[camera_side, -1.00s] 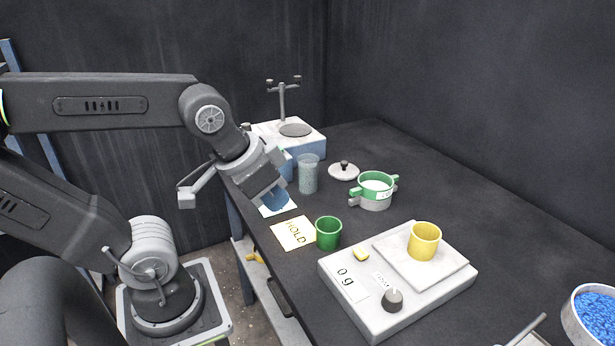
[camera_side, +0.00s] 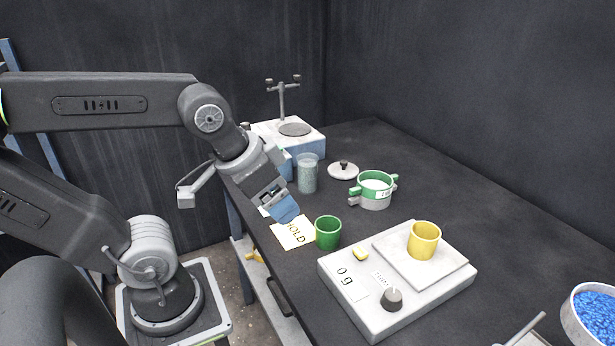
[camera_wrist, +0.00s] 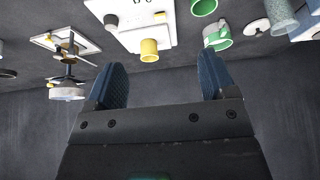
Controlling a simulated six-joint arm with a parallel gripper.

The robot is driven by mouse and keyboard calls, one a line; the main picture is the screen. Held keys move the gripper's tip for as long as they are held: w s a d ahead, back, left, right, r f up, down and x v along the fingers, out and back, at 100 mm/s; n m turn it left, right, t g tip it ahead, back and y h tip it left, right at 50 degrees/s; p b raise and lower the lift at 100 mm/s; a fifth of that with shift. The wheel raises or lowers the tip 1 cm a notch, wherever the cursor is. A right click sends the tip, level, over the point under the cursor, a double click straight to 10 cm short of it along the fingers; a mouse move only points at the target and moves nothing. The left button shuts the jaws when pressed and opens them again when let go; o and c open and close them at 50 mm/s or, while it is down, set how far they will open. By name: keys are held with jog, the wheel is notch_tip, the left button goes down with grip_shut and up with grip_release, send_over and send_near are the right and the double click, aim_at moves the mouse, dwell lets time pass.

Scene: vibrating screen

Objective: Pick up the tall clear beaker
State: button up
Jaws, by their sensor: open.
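The tall clear beaker (camera_side: 307,174) stands upright on the dark bench, just right of my wrist in the side view. It looks greyish and speckled, and a similar cylinder shows at the upper right of the wrist view (camera_wrist: 283,15). My gripper (camera_side: 284,207) is tilted down, in front of and left of the beaker, over the edge of the HOLD card. It is apart from the beaker. In the wrist view its two blue fingers stand wide apart with nothing between them (camera_wrist: 160,72).
A green cup (camera_side: 328,233) stands close right of my gripper, by the HOLD card (camera_side: 292,236). A green-and-grey sieve (camera_side: 375,192) and white lid (camera_side: 343,171) lie right of the beaker. A white-and-blue machine (camera_side: 308,147) stands behind. The scale (camera_side: 337,293) carries a yellow cup (camera_side: 424,240).

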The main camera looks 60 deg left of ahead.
jog(key=shift+o, duration=1.1)
jog(key=m+y, duration=1.2)
jog(key=m, duration=1.1)
send_near(308, 182)
jog(key=x, duration=1.2)
jog(key=shift+a+f, duration=0.15)
jog(key=shift+a, duration=0.05)
